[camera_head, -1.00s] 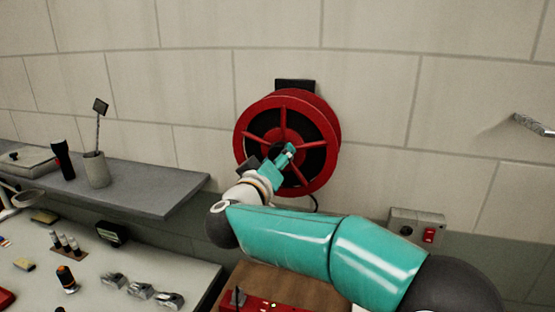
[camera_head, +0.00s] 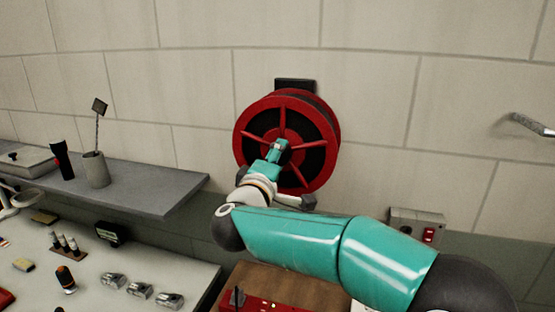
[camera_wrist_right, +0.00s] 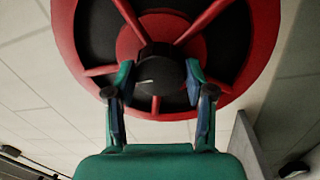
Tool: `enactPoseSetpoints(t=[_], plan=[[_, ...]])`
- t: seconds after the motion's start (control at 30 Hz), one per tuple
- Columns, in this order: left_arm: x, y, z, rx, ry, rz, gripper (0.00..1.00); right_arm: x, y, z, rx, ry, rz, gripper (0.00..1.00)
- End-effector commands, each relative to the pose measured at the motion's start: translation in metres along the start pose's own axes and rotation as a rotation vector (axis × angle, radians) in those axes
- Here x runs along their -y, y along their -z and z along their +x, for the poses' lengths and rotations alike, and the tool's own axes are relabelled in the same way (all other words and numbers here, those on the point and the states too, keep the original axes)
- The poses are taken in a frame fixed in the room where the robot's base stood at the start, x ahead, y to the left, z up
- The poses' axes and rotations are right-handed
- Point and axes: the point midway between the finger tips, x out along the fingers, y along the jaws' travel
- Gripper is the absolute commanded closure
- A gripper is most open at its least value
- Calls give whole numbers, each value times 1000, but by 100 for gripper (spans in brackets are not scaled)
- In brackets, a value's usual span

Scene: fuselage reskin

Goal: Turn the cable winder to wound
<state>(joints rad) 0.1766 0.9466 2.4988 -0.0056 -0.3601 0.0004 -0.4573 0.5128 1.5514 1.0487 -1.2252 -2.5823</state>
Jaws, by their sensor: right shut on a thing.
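The cable winder (camera_head: 246,122) is a red wheel with spokes and a dark drum, mounted on the wall in the middle of the head view. It fills the top of the right wrist view (camera_wrist_right: 238,75). My right gripper (camera_head: 279,147) is at the middle of the wheel's face. In the right wrist view its fingers (camera_wrist_right: 158,82) are shut on the winder's round black knob (camera_wrist_right: 160,68), one finger on each side. The knob is mostly hidden by the gripper in the head view. My left gripper is not in view.
A grey shelf (camera_head: 140,190) with a cup (camera_head: 96,170) and a dark torch (camera_head: 62,160) is at the left. Below it, a bench (camera_head: 150,270) holds several small parts. A grey box with a red switch (camera_head: 428,234) is on the wall at the right.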

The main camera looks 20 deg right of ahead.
Motion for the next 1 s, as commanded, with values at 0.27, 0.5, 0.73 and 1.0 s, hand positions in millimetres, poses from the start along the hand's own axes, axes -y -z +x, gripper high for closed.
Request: enactPoseSetpoints(t=[0.27,0.5,0.73,1.0], plan=[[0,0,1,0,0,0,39,8,-1,0,1,15,-24,81],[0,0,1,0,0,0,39,8,-1,0,1,15,-23,40],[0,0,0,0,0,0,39,5,0,0,0,10,-19,21],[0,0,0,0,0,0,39,2,0,-3,0,6,-16,21]])
